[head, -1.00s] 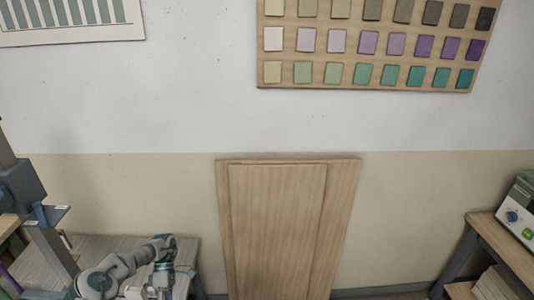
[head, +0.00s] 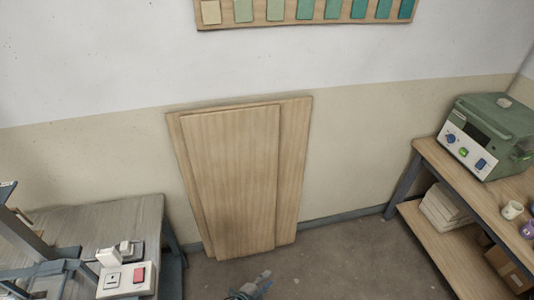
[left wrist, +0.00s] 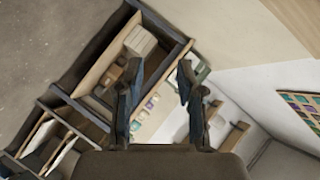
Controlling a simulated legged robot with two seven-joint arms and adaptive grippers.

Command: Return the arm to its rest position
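My left gripper (head: 250,288) shows only partly at the bottom edge of the head view, over the bare floor. In the left wrist view my left gripper (left wrist: 160,64) has its two dark fingers spread apart, with nothing between them. The bench and shelves show beyond the fingers. Most of my left arm is out of the head view. My right gripper is in neither view.
A grey table (head: 110,220) with a switch box (head: 126,280) stands at left. Wooden panels (head: 232,180) lean on the wall. A wooden bench (head: 470,185) at right bears a green machine (head: 489,135) and small cups (head: 512,210). The floor (head: 340,260) between is clear.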

